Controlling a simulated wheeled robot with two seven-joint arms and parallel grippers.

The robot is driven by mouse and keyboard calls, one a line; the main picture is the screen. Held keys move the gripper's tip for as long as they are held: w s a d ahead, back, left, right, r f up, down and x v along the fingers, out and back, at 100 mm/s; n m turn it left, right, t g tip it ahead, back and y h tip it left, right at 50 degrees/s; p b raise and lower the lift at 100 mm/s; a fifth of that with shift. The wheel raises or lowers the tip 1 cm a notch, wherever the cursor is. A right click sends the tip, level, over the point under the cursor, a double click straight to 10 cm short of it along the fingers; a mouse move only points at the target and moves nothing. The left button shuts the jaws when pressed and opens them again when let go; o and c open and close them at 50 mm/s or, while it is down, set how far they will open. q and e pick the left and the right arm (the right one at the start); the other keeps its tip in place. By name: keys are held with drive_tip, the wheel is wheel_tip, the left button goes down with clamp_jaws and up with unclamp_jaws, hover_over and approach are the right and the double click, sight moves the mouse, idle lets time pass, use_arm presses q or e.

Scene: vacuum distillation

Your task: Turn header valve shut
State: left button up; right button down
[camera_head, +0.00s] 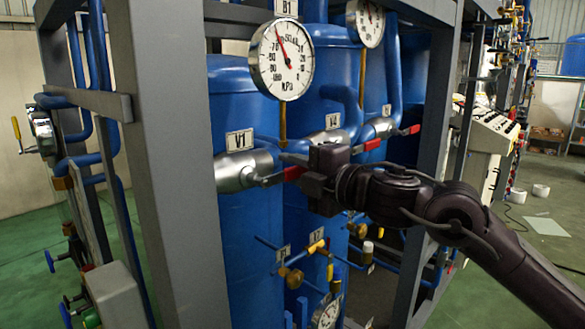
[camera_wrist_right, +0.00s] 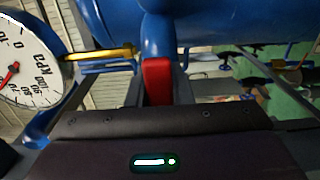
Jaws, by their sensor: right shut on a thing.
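The header valve is a silver body (camera_head: 238,171) on blue pipe, beside the tag V1 (camera_head: 239,141). Its red lever handle (camera_head: 294,173) points right toward my right gripper (camera_head: 312,180). My right gripper is shut on the red handle. In the right wrist view the red handle (camera_wrist_right: 157,82) stands between the jaws, with blue pipe behind it. The fingertips are partly hidden by the gripper body. My left gripper is not in view.
A round pressure gauge (camera_head: 282,59) hangs above the valve, close to my gripper. Other red-handled valves (camera_head: 368,145) are behind it. A grey frame post (camera_head: 165,160) stands at the left.

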drive_tip(key=shift+f, duration=0.15)
drive_tip(key=shift+f+m, duration=0.6)
drive_tip(key=shift+m, duration=0.3)
drive_tip(key=s+a+f+m+p, duration=0.5)
drive_tip(key=m+p, duration=0.3)
drive_tip(key=m, duration=0.8)
drive_tip(key=shift+s+a+f, duration=0.35)
drive_tip(key=shift+f, duration=0.45)
drive_tip(key=c, duration=1.3)
unclamp_jaws()
